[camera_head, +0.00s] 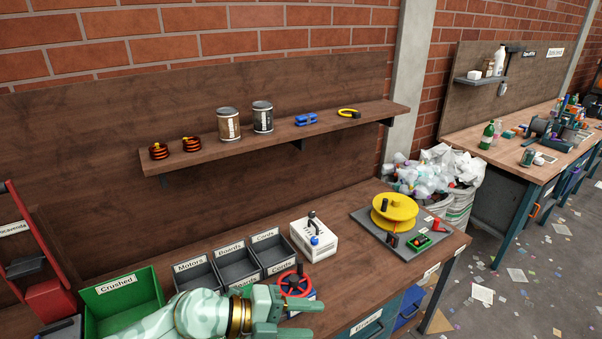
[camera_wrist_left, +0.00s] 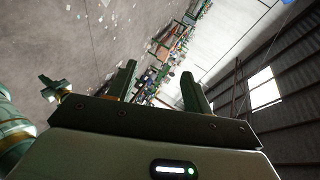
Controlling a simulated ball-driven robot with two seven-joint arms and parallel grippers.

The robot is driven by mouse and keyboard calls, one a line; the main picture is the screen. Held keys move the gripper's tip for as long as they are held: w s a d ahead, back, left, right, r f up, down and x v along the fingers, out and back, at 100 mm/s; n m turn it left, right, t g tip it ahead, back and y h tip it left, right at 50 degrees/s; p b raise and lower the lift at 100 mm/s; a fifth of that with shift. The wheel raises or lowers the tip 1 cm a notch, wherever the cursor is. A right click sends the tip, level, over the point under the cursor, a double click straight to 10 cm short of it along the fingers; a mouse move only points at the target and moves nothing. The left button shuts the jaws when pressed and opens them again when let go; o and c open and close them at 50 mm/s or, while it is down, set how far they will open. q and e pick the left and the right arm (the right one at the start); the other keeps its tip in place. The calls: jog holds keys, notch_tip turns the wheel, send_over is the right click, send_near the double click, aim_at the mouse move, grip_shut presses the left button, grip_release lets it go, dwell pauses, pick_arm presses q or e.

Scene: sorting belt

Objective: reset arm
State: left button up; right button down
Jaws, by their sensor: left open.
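My left gripper (camera_head: 292,316) is at the bottom centre of the head view, in front of the workbench (camera_head: 375,287). Its two pale green fingers point right and stand apart, with nothing between them. The left wrist view also shows the left gripper (camera_wrist_left: 158,92) open and empty, its dark fingers against the distant floor and hall. A red handwheel (camera_head: 295,283) shows just behind the gripper, partly hidden by it. My right gripper is not clearly in either view.
A green bin (camera_head: 122,303) marked Crushed and grey trays (camera_head: 238,267) stand beside my left arm. A white box (camera_head: 314,240) and a yellow reel (camera_head: 393,212) are on the bench. A shelf (camera_head: 280,137) with cans runs above.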

pick_arm(q)
notch_tip(320, 180, up, 11)
jog(key=w+n+t+h, duration=0.1)
jog(key=n+t+h, duration=0.1)
jog(key=n+t, duration=0.65)
jog(key=w+a+f+n+t+y, duration=0.2)
jog(key=a+n+t+y, duration=0.6)
jog(key=a+n+y, duration=0.4)
jog(key=s+a+f+n+g+y, duration=0.4)
jog(key=s+a+f+g+y, duration=0.55)
jog(key=s+a+f, duration=0.65)
jog(key=s+d+f+g+h+b, duration=0.1)
jog(key=s+f+g+h+b, duration=0.2)
jog(key=f, duration=1.3)
jog(key=s+d+f+g+h+b, duration=0.1)
jog(key=s+d+f+g+b, duration=0.2)
jog(key=f, duration=1.2)
jog(key=s+a+f+n+g+h+b, duration=0.1)
jog(key=s+f+b, duration=0.7)
jog(key=s+f, duration=1.2)
notch_tip(320, 180, down, 4)
jog(key=shift+a+r+n+g+h, duration=0.15)
jog(key=shift+a+n+g+h, duration=0.15)
jog(key=shift+n+g, duration=0.7)
